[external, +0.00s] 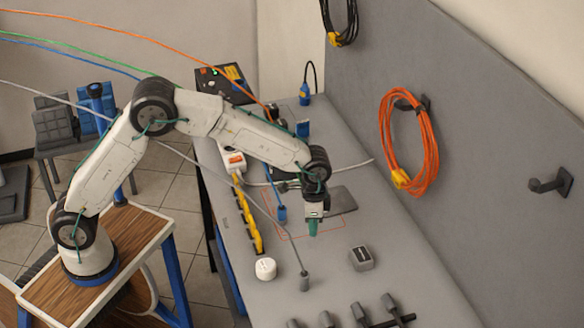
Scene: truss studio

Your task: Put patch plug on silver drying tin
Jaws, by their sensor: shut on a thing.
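My gripper (314,219) points down over the middle of the grey bench. It is shut on a small teal-green piece (313,230), which I take to be the patch plug. The plug hangs below the fingers, and its upper part is hidden by them. I cannot tell whether it touches the bench. A small grey box with a dark top (361,259) stands to the right and nearer the camera, apart from the plug. It seems to be the silver drying tin, though its details are too small to be sure.
A white round container (265,268) and a grey cable end (304,282) stand at the front left. A yellow power strip (247,215) runs along the left edge. A dark flat plate (342,200) lies behind the gripper. Dark clamps (361,314) line the front. Orange cable (409,142) hangs on the panel.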

